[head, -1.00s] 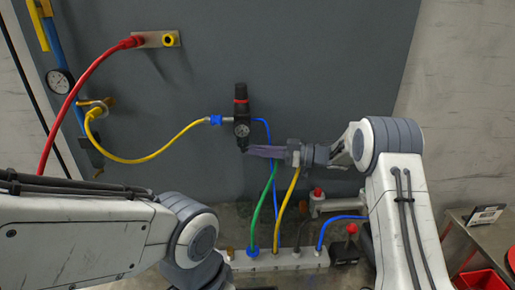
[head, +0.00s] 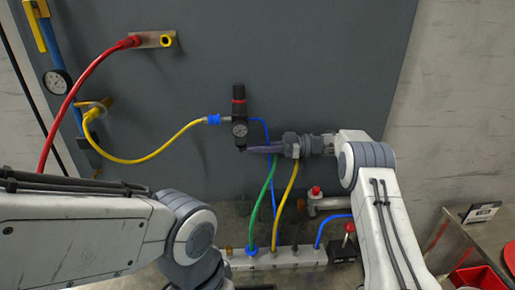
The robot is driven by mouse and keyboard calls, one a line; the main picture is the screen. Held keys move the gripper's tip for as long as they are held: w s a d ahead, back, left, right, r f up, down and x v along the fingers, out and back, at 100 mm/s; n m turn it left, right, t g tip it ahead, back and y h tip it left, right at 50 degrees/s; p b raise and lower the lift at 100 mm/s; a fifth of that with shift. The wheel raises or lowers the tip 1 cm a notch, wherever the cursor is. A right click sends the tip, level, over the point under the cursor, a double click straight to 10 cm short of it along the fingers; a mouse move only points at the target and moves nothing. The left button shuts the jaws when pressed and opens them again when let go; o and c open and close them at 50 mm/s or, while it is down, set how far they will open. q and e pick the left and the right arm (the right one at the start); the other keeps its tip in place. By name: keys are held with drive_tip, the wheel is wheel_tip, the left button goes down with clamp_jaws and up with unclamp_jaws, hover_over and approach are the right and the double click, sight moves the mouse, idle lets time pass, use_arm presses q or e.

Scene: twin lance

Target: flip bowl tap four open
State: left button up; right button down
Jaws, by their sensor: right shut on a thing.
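The black filter regulator (head: 239,110) with a red band and a round gauge hangs upright on the grey panel. Its dark lower end, where the bowl tap (head: 241,148) sits, is small and partly hidden by my fingers. My right gripper (head: 251,149) comes in from the right and is shut on the bowl tap, with its purplish fingers lying level. I cannot make out the tap's lever position. My left arm crosses the lower left; its gripper is not in view.
A yellow hose (head: 170,147) joins the regulator from the left. Green (head: 262,205) and yellow hoses run behind my right gripper to a white manifold (head: 280,260). A red hose (head: 75,95) curves at the left. A red bin (head: 478,280) is at the lower right.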

drive_tip(key=shift+a+r, duration=0.1)
drive_tip(key=shift+r, duration=0.1)
drive_tip(key=c, duration=0.9)
unclamp_jaws()
drive_tip(key=shift+c, duration=0.2)
drive_tip(key=shift+f, duration=0.1)
drive_tip(key=d+b, duration=0.3)
drive_tip(key=d, duration=0.7)
drive_tip(key=shift+d, duration=0.2)
drive_tip(key=shift+a, duration=0.1)
